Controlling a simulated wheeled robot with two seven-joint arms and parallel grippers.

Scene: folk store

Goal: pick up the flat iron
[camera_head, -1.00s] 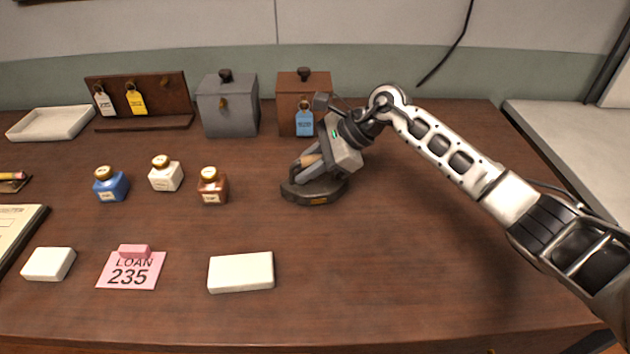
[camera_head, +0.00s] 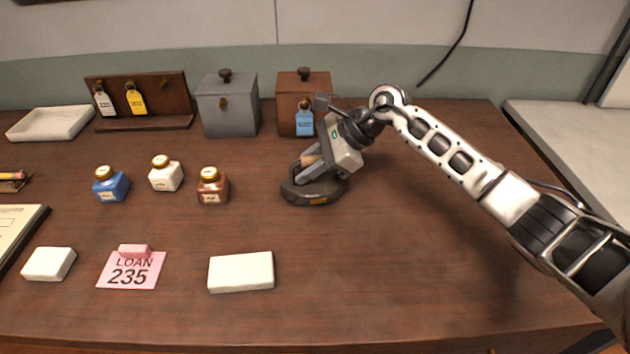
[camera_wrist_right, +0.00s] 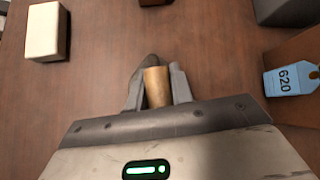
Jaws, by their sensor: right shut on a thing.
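The flat iron (camera_head: 313,192) has a dark, heavy sole with a small orange label on its side and a light wooden handle. It is on the desk right of the ink bottles. My right gripper (camera_head: 308,163) reaches down over it from the right and is shut on its handle. In the right wrist view the wooden handle (camera_wrist_right: 157,87) sits between the two grey fingers, and a dark part of the iron shows just beyond them. Whether the sole touches the desk is hard to tell. My left gripper is not in view.
Behind the iron stand a brown box (camera_head: 290,95) with a blue tag (camera_head: 304,122) and a grey box (camera_head: 228,105). A brown ink bottle (camera_head: 212,187) is to the left. A white block (camera_head: 241,272) lies in front. The desk (camera_head: 420,270) is clear at the right.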

